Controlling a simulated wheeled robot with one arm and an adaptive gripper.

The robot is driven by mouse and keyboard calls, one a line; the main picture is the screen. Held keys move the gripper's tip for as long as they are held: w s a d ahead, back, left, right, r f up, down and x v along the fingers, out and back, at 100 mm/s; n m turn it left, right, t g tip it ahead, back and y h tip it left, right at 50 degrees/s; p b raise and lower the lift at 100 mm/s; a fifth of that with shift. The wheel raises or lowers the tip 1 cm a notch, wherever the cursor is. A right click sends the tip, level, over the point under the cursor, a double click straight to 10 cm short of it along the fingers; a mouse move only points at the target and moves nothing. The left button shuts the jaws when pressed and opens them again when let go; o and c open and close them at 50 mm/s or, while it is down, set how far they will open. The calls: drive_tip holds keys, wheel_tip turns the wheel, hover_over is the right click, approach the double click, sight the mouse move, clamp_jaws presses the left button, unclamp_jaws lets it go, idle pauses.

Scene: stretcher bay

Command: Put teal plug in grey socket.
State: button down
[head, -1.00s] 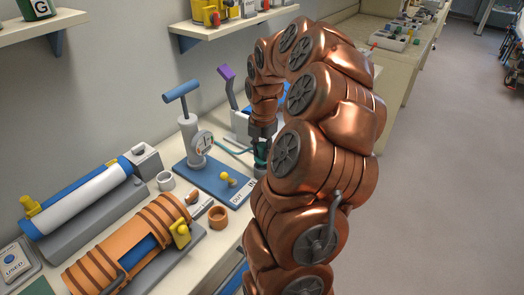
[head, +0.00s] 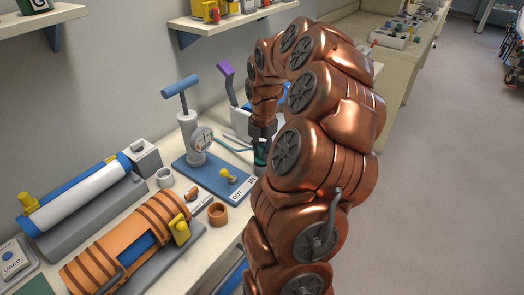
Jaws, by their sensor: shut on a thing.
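The teal plug (head: 261,155) is held upright in the head view, at the right end of the blue pump board. A thin teal hose runs towards it from the gauge side of the pump. My gripper (head: 262,143) points down and is shut on the plug from above. A small dark grey part, apparently the grey socket (head: 259,170), shows directly below the plug, near the "IN" label. My arm hides part of this spot, and I cannot tell how far the plug is seated in the socket.
A purple-topped lever (head: 226,70) rises behind.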

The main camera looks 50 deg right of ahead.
drive_tip(key=shift+f+b, duration=0.35)
drive_tip(key=shift+f, duration=0.2)
idle(0.4)
drive_tip(key=c, duration=0.7)
unclamp_jaws()
wheel_tip(320, 180, up, 12)
drive_tip(key=shift+s, duration=0.15)
drive_tip(key=shift+a, duration=0.15)
